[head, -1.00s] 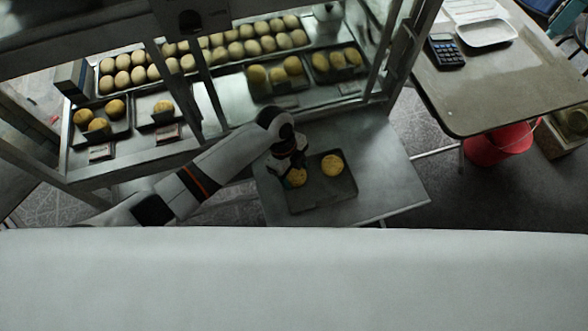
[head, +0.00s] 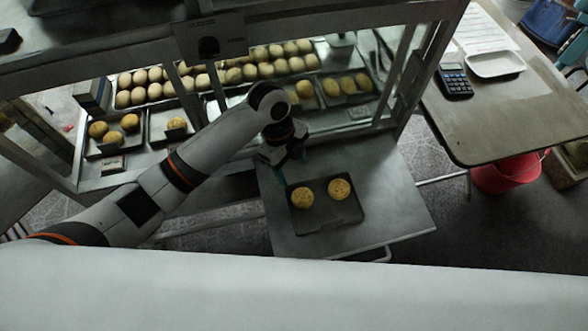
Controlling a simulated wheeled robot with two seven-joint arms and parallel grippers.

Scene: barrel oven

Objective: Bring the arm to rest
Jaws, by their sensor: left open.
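My left arm comes in from the left in the head view. Its gripper (head: 290,158) is open and empty, above the back edge of a dark tray (head: 325,219). The tray lies on a grey metal shelf (head: 398,205) in front of the display case. Two round golden buns sit apart on the tray, the left bun (head: 302,197) and the right bun (head: 339,189). The gripper is behind the left bun and apart from it. My right gripper is not in view.
The glass display case (head: 290,110) behind holds trays with several buns, and its frame is close to my arm. At the right a table (head: 515,115) carries a calculator (head: 455,80) and a white tray (head: 496,64). A red bucket (head: 505,174) stands below it.

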